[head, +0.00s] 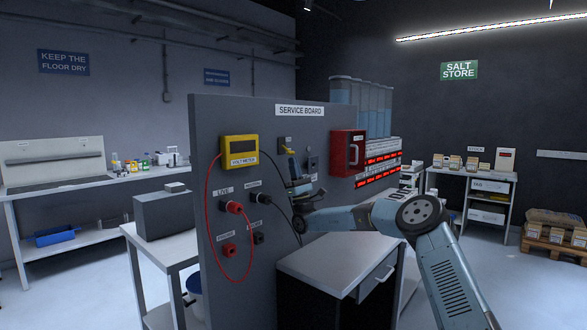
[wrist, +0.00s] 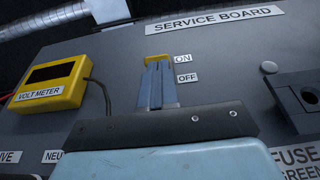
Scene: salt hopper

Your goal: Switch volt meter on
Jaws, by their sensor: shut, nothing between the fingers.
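The yellow volt meter (head: 239,136) is mounted on the grey service board, and its screen looks dark. It also shows at the left in the wrist view (wrist: 72,88). Right of it is a switch with a yellow tip (wrist: 156,57), level with the ON label (wrist: 183,57); the OFF label (wrist: 187,78) is below. My gripper (wrist: 157,72) is shut and empty, with its fingertips just under the yellow tip. They hide the rest of the switch, and I cannot tell if they touch it. In the head view my gripper (head: 291,160) is close to the board.
Red and black leads run from the meter to sockets (head: 233,207) below. A red box (head: 346,153) is on the board to the right, and a dark fitting (wrist: 300,100) is right of the switch. A white-topped cabinet (head: 320,262) stands below my arm.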

